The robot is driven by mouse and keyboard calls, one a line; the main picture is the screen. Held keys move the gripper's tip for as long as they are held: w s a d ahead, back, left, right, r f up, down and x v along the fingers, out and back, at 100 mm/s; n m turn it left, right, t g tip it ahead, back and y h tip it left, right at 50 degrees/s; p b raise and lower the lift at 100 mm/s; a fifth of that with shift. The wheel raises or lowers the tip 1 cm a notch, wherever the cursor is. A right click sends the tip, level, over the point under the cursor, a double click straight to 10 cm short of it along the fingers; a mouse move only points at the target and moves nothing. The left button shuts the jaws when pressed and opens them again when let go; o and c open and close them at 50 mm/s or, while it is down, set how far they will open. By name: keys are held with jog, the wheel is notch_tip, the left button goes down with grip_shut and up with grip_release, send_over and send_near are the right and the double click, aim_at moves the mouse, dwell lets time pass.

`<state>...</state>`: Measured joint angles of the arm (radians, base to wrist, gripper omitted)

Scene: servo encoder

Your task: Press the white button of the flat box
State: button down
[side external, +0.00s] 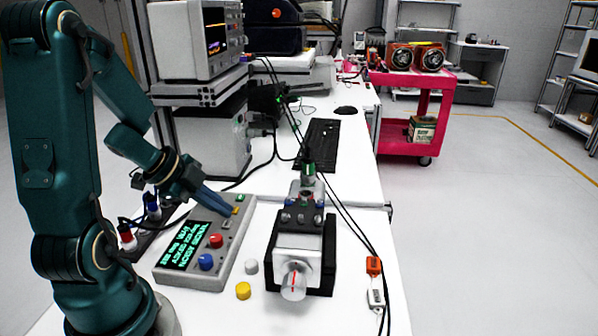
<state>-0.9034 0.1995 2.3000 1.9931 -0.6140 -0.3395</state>
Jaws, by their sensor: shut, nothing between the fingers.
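The flat grey box (240,237) lies on the white table at the left of the side external view. It has a dark display (187,246) with green text, a red button (215,241) and a blue button (206,261). A small pale square (227,225) near my fingertips may be the white button; it is too small to be sure. My gripper (231,211) is shut and empty, slanting down over the far part of the box by a small yellow part (236,210). Whether the fingertips touch the box I cannot tell.
A loose-looking whitish round cap (251,267) and a yellow one (243,290) are right of the box. A black-and-silver motor fixture (303,255) stands further right. Cables run past it to orange and white connectors (374,265). Instruments on a rack (197,40) stand behind.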

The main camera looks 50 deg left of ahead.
aim_at(223, 224)
jog(key=shift+f, duration=0.1)
jog(key=shift+f, duration=0.35)
jog(key=shift+f, duration=0.4)
dwell(0.6)
jog(key=shift+r, duration=0.85)
jog(key=shift+r, duration=2.5)
